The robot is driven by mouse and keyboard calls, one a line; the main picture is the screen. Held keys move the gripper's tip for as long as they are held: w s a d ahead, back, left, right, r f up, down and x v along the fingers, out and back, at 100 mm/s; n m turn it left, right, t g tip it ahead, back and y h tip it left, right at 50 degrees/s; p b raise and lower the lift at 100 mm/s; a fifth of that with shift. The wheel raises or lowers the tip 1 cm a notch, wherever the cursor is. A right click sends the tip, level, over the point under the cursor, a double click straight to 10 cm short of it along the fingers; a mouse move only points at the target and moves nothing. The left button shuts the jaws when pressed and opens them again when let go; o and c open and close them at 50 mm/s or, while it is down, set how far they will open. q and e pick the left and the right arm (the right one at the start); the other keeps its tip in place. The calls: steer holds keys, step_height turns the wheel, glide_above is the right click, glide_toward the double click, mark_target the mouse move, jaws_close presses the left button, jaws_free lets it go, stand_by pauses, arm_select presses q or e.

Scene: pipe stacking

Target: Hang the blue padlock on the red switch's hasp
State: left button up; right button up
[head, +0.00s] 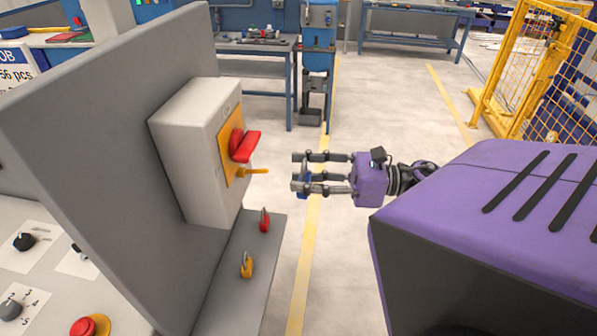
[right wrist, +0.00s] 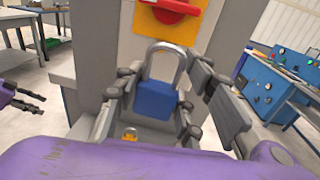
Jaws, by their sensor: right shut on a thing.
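The red switch (head: 245,147) sits on a yellow plate on a grey box. Its yellow hasp (head: 254,171) sticks out below the handle. My right gripper (head: 298,173) is to the right of the hasp, apart from it, shut on the blue padlock (right wrist: 155,99). In the right wrist view the padlock is upright, its grey shackle above the body, below the red switch (right wrist: 172,13). In the head view the fingers hide most of the padlock (head: 303,186). My left gripper (right wrist: 40,104) shows at the left edge of the right wrist view, fingers apart and empty.
A red padlock (head: 264,220) and a yellow padlock (head: 246,264) are on the grey ledge below the box. The grey upright panel (head: 90,110) stands left of the switch box (head: 195,150). The floor right of the ledge is clear.

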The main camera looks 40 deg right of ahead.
mark_target(239, 181)
steer(key=shift+s+a+f+g, duration=0.1)
steer(key=shift+s+a+g, duration=0.15)
steer(key=shift+a+g, duration=0.05)
steer(key=shift+s+a+y, duration=0.15)
steer(key=shift+y, duration=0.15)
steer(key=shift+a+n, duration=0.1)
steer(key=shift+n, duration=0.2)
steer(key=shift+w+a, duration=0.15)
steer(key=shift+w, duration=0.1)
steer(key=shift+w+d+f+b+x, duration=0.15)
steer(key=shift+b+x, duration=0.15)
steer(key=shift+x, duration=1)
steer(key=shift+w+d+f+b+x, duration=0.15)
steer(key=shift+b+x, duration=0.1)
steer(key=shift+x, duration=1.05)
steer(key=shift+w+d+f+b+x, duration=0.15)
steer(key=shift+b+x, duration=0.15)
steer(key=shift+x, duration=1)
arm_select(q)
steer(key=shift+s+a+f+b, duration=0.2)
steer(key=shift+s+a+f, duration=0.05)
steer(key=shift+s+f, duration=0.35)
steer(key=shift+s+a+f+b, duration=0.15)
steer(key=shift+s+a+f, duration=0.05)
steer(key=shift+s+f, duration=0.4)
arm_select(e)
steer(key=shift+w+a+f, duration=0.35)
steer(key=shift+w+a, duration=0.3)
arm_select(q)
steer(key=shift+w, duration=0.25)
